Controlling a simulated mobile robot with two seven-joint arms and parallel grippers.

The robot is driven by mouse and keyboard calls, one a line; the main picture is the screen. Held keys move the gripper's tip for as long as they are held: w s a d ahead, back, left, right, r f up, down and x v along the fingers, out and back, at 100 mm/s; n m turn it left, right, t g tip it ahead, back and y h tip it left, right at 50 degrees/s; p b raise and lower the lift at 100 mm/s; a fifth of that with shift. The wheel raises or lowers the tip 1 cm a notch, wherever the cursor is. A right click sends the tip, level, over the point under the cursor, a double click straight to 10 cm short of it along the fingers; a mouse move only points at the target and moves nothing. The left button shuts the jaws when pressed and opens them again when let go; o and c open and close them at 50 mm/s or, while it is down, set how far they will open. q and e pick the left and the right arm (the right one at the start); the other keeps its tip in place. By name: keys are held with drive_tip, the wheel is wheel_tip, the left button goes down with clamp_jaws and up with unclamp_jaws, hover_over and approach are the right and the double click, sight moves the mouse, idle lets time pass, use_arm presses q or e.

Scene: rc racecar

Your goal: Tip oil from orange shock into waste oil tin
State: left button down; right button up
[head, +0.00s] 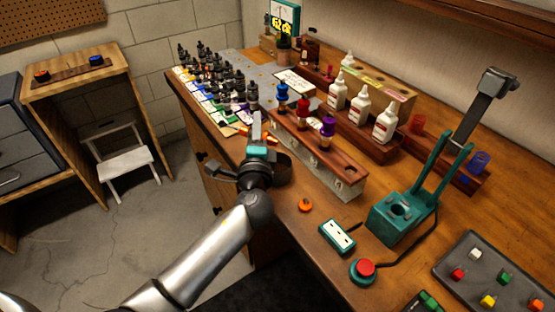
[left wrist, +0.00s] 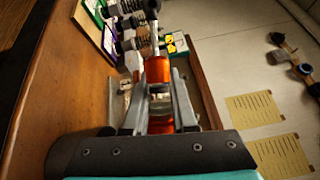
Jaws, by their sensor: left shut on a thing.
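My left gripper (head: 257,138) is shut on the orange shock (left wrist: 158,70), at the near-left edge of the workbench. In the head view, the shock's orange ends (head: 243,130) show on both sides of the fingers, so it lies roughly sideways, tipped over. In the left wrist view, a clear middle section shows between the fingers (left wrist: 160,103). A dark round container (head: 283,168), apparently the waste oil tin, stands just right of and below the gripper, partly hidden by it. I cannot see any oil flowing. My right gripper is out of view.
A wooden rack (head: 338,172) with blue, red and purple shocks stands right of the gripper. An orange cap (head: 305,205) lies on the bench. White bottles (head: 360,108), a teal press (head: 398,215) and a red button (head: 363,268) are further right.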

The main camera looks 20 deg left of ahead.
use_arm(q)
drive_tip(key=shift+n, duration=0.3)
drive_tip(key=shift+n+g+p, duration=0.5)
drive_tip(key=shift+n+p, duration=0.05)
drive_tip(key=shift+n, duration=0.35)
drive_tip(key=shift+f, duration=0.1)
drive_tip(key=n+p, duration=0.1)
drive_tip(key=n+h+p, duration=0.1)
drive_tip(key=p, duration=0.1)
drive_tip(key=r+n+g+p, duration=0.1)
drive_tip(key=shift+d+r+n, duration=0.1)
drive_tip(key=shift+d+n, duration=0.15)
drive_tip(key=shift+n, duration=0.05)
